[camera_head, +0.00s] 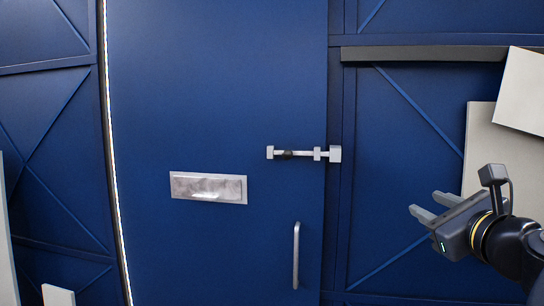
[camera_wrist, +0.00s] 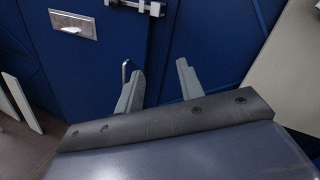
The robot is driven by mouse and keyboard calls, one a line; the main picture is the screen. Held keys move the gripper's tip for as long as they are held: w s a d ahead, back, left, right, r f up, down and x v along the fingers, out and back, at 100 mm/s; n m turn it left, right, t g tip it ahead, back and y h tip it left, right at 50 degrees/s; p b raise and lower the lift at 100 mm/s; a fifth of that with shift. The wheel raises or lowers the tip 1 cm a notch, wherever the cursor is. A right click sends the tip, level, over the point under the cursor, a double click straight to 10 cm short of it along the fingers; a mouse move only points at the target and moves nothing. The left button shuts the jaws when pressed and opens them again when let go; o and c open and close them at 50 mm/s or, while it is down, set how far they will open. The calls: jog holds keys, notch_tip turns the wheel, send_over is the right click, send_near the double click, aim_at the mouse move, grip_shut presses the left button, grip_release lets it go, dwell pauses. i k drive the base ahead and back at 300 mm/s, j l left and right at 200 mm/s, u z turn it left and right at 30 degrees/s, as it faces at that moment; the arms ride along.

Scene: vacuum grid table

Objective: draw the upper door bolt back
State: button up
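A door bolt (camera_head: 303,154) with a light metal bar and a dark knob (camera_head: 285,155) is mounted on the blue door (camera_head: 215,90). Its bar spans from the brackets on the door to a block (camera_head: 335,154) on the frame at the right. In the wrist view the bolt (camera_wrist: 140,5) is at the top edge, partly cut off. My gripper (camera_head: 423,206) is to the right of the bolt and lower in the picture, apart from it. Its fingers are spread with nothing between them, as the wrist view also shows (camera_wrist: 158,82).
A vertical door handle (camera_head: 296,255) is below the bolt. A metal plate (camera_head: 208,188) is on the door at left. A dark rail (camera_head: 430,53) runs across the wall at upper right. Pale panels (camera_head: 482,140) stand behind my arm at right.

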aim_at(287, 154)
jog(key=j+z, duration=0.3)
jog(key=j, duration=1.3)
jog(key=i+j+z, duration=0.1)
jog(key=i, duration=0.3)
jog(key=i+j+z, duration=0.1)
jog(key=i+j, duration=0.2)
jog(key=i, duration=0.15)
jog(key=i+j+z, duration=0.1)
jog(key=i+j, duration=0.15)
jog(key=i, duration=0.15)
